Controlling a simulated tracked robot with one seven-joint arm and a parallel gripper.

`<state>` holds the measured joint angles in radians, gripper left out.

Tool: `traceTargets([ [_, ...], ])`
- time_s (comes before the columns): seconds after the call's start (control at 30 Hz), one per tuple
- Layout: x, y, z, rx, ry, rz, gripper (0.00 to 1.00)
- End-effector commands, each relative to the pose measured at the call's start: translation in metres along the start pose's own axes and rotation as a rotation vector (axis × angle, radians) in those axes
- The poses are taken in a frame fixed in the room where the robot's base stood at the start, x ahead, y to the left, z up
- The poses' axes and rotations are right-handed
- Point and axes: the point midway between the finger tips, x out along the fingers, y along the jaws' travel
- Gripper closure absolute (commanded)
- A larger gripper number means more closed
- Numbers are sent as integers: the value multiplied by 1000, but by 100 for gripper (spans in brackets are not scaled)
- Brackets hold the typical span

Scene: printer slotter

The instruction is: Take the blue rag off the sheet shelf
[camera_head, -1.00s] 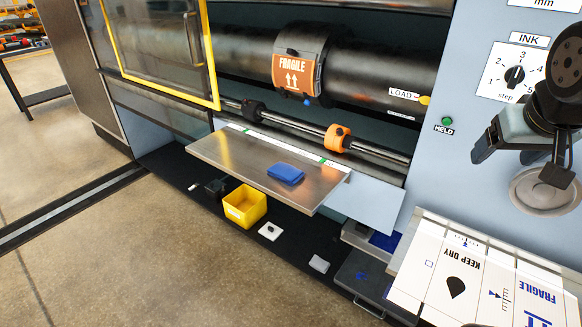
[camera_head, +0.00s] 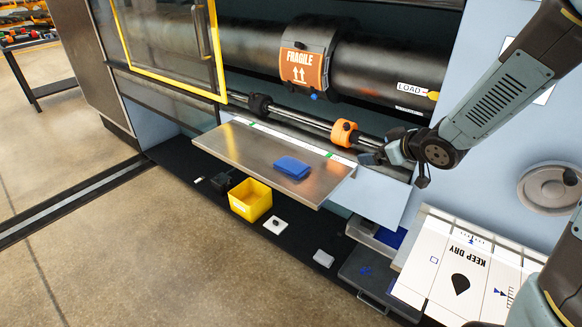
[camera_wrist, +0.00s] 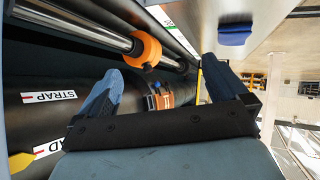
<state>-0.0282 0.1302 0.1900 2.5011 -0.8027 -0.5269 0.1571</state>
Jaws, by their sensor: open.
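The blue rag (camera_head: 292,167) lies folded on the metal sheet shelf (camera_head: 235,150), towards its right end. In the wrist view the rag (camera_wrist: 235,36) shows at the upper right, on the pale shelf surface (camera_wrist: 275,15). My gripper (camera_head: 375,157) is just off the right end of the shelf, to the right of the rag and apart from it. In the wrist view my gripper (camera_wrist: 165,85) has its two fingers wide apart, with nothing between them.
An orange collar (camera_head: 344,132) sits on the shaft behind the shelf, close to my gripper. A black roller with an orange FRAGILE plate (camera_head: 303,68) lies above. A yellow bin (camera_head: 250,200) stands below the shelf. Printed sheets (camera_head: 455,270) lie at the lower right.

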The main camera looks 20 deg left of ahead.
Motion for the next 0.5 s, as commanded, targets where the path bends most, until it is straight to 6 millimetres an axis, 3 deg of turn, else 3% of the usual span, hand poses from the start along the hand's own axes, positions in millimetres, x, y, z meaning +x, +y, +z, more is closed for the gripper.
traceTargets([
  [0.1,26,-33,4,-4,80,-131,0],
  [0.23,41,-65,4,3,167,-255,0],
  [0.5,51,-99,2,26,261,-387,0],
])
